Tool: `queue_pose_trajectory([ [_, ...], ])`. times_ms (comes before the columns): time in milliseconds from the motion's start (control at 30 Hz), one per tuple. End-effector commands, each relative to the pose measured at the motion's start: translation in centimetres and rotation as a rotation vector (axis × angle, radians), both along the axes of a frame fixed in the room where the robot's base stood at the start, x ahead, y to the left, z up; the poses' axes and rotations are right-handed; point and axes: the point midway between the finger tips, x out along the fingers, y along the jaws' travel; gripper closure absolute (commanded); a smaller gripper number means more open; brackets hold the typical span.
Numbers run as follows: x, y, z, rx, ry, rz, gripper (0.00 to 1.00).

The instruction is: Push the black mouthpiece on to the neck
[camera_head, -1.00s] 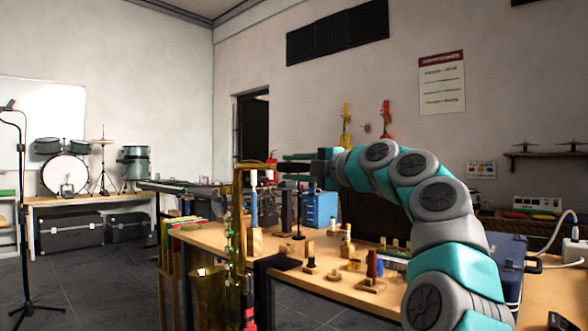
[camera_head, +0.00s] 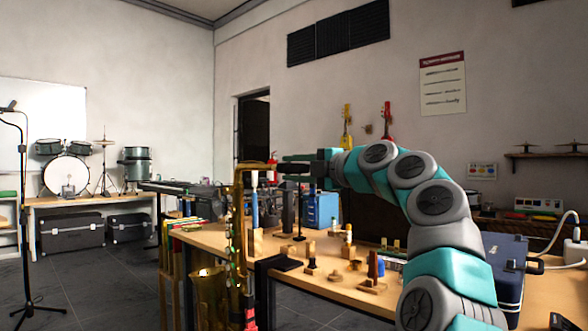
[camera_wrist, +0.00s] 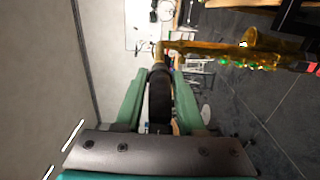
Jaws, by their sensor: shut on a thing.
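My gripper (camera_head: 284,166) is shut on the black mouthpiece (camera_wrist: 159,98). In the wrist view the mouthpiece lies lengthwise between the two green fingers (camera_wrist: 158,92), its far end pointing at the gold neck (camera_wrist: 159,52). That end meets the neck's end in the picture; I cannot tell how far it is on. In the head view the neck (camera_head: 252,166) bends across the top of the upright gold saxophone (camera_head: 239,225), just left of my gripper. The mouthpiece there is partly hidden by the fingers.
A wooden workbench (camera_head: 215,239) with several small wooden stands and parts lies below and beyond my arm. A blue box (camera_head: 320,208) and a dark blue case (camera_head: 503,262) stand on it. A microphone stand (camera_head: 24,200) and drums stand at left. Open floor (camera_head: 110,278) lies left of the saxophone.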

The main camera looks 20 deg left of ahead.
Motion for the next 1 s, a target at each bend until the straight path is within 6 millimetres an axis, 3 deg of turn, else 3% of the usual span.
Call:
queue_pose_trajectory([
  [1000,0.5,1.2,0.1,0.001,-0.001,-0.001,1.0],
])
